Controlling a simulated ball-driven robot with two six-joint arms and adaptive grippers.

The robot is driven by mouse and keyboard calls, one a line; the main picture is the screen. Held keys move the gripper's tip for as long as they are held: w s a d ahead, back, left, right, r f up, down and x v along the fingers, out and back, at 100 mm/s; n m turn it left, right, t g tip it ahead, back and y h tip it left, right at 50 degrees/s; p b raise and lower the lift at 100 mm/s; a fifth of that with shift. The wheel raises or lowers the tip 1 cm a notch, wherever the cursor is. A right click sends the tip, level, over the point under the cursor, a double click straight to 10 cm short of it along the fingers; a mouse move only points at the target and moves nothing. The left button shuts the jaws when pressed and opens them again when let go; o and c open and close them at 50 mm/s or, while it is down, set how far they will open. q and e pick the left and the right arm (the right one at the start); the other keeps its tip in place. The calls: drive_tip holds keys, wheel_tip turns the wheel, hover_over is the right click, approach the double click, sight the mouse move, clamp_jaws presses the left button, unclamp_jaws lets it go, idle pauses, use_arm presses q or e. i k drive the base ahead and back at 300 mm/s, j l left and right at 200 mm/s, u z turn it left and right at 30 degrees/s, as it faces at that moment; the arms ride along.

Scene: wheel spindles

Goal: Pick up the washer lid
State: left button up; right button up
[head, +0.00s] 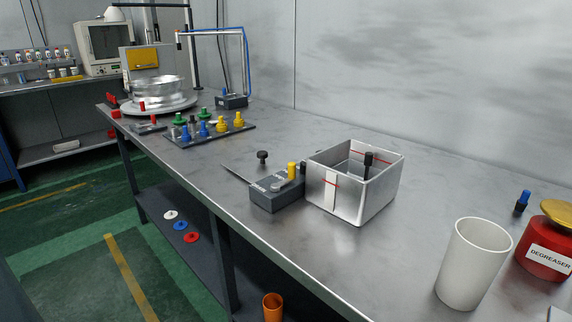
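What looks like the washer lid (262,157) lies on the metal bench, left of the square metal tank. Its black knob stands up. Its flat plate is close in colour to the bench, with a dark edge at the left, and a grey control box (277,196) partly hides it. The square metal tank (336,199) is open at the top, has red lines on its walls, and a black-topped post (368,160) stands inside it. Neither of my grippers is in view.
A white cup (474,262) and a red degreaser can (546,262) stand at the right. A dark tray (240,134) with coloured spindles is farther back left. A blue-topped item (522,202) stands near the wall. The bench (300,240) is clear in front of the tank.

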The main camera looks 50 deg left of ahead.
sight(260, 164)
drive_tip(key=j+u, duration=0.15)
drive_tip(key=u, duration=1.55)
drive_tip(key=i+j, duration=0.1)
drive_tip(key=j, duration=0.25)
drive_tip(key=i+j+z, duration=0.15)
drive_tip(key=j, duration=0.2)
drive_tip(key=i+j, duration=0.1)
drive_tip(key=j, duration=0.25)
drive_tip(key=i+j+z, duration=0.15)
drive_tip(key=j, duration=0.2)
drive_tip(key=k, duration=0.05)
